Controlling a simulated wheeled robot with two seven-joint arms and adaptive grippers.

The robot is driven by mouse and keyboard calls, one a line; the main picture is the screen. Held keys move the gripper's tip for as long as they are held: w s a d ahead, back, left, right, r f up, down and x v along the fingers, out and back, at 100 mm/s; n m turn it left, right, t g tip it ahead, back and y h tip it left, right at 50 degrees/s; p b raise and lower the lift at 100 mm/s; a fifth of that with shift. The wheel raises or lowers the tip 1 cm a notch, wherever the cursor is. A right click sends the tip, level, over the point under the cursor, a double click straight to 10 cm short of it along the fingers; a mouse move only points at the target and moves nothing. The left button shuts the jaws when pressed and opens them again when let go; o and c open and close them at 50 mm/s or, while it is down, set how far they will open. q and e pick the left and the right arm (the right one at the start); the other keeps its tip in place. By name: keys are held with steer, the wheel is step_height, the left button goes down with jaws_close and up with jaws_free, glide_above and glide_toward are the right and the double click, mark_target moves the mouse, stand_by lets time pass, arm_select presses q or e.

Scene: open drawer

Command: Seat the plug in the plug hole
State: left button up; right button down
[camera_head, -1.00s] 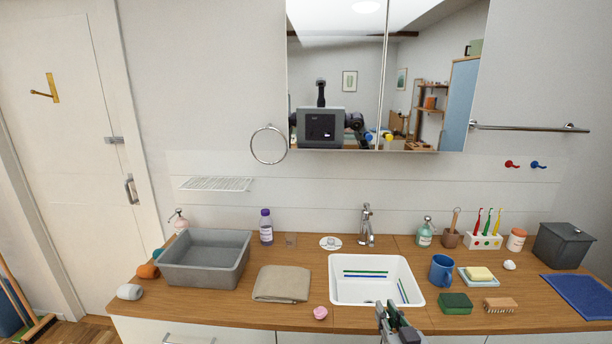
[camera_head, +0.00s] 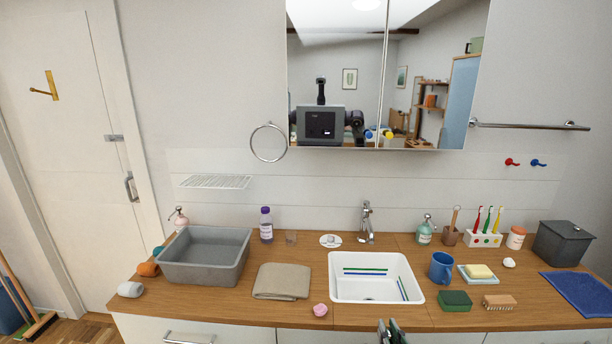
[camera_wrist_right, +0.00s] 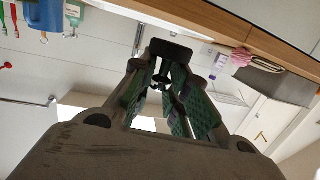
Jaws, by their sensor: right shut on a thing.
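My right gripper (camera_head: 392,333) shows at the bottom edge of the head view, in front of the white basin (camera_head: 335,290). In the right wrist view my gripper (camera_wrist_right: 168,62) is shut on a dark, blocky thing (camera_wrist_right: 170,48), apparently the plug, held at the fingertips. The held thing cannot be made out in the head view. The white basin is set in the wooden counter and has green and blue stripes inside. The plug hole cannot be made out clearly. My left gripper is not in view.
The tap (camera_head: 366,224) stands behind the basin. A pink round thing (camera_head: 320,310) and folded cloth (camera_head: 282,281) lie left of it. A blue mug (camera_head: 441,268), green sponge (camera_head: 455,301) and brush (camera_head: 499,302) are to the right. A grey tub (camera_head: 205,275) stands farther left.

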steer(key=shift+s+d+f+m+h, duration=0.15)
steer(key=shift+s+f, duration=0.1)
steer(key=shift+f, duration=0.35)
steer(key=shift+s+d+f+m+h, duration=0.1)
steer(key=shift+s+f+m+h, duration=0.1)
steer(key=shift+f, duration=0.4)
steer(key=shift+s+a+f+h, duration=0.1)
steer(key=shift+s+f+h, duration=0.15)
steer(key=shift+s+f, duration=0.6)
stand_by(1.9)
steer(key=a+r+n+g+y, duration=0.2)
steer(key=a+r+n+y, duration=0.2)
steer(key=a+r, duration=0.3)
steer(key=a+r+n+g+y, duration=0.1)
steer(key=a+r+n+y, duration=0.3)
steer(key=r, duration=1)
steer(key=shift+s+a+r+g+y, duration=0.4)
steer(key=shift+a+y, duration=0.9)
steer(key=shift+a, duration=0.7)
